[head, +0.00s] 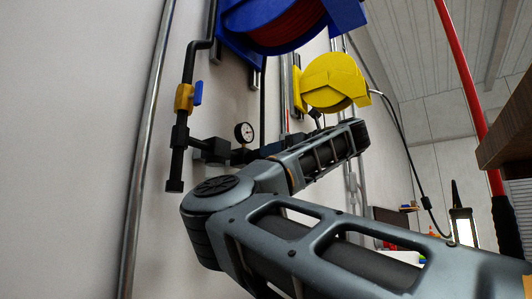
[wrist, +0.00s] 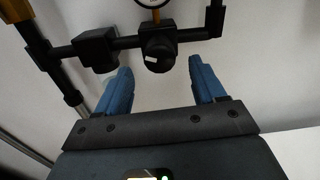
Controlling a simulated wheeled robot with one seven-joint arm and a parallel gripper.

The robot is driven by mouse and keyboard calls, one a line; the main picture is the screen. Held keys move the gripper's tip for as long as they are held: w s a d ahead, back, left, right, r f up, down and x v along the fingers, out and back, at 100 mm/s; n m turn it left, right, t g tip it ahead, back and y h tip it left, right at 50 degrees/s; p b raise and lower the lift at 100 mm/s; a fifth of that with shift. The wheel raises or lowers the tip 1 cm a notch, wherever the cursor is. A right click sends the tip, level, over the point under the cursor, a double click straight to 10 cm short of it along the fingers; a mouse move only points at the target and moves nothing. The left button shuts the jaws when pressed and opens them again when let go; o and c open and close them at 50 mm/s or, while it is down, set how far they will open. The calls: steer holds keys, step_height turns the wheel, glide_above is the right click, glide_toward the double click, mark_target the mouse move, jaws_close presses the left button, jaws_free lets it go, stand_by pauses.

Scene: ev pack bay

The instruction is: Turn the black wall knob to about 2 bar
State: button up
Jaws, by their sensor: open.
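The black knob (wrist: 158,50) shows in the wrist view, below a pressure gauge on a dark wall pipe, with a small white mark on its face. My gripper (wrist: 160,72) is open, its two blue fingers apart, one to either side below the knob. The knob is ahead of the gap between the fingers, and I see no contact. The gauge (head: 244,132) shows whole in the head view, with its needle too small to read; only its lower rim (wrist: 153,3) shows in the wrist view. My arm hides part of the pipe fittings in the head view.
A black block (wrist: 96,48) sits on the pipe left of the knob. A yellow valve with a blue handle (head: 186,97) is on the pipe at left. A blue reel (head: 240,22) and a yellow reel (head: 333,82) hang above my arm.

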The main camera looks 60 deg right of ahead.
steer(key=shift+w+d+p, duration=0.15)
steer(key=shift+w+p, duration=0.3)
steer(key=shift+w, duration=1.5)
steer(key=shift+c, duration=0.4)
steer(key=c, duration=1)
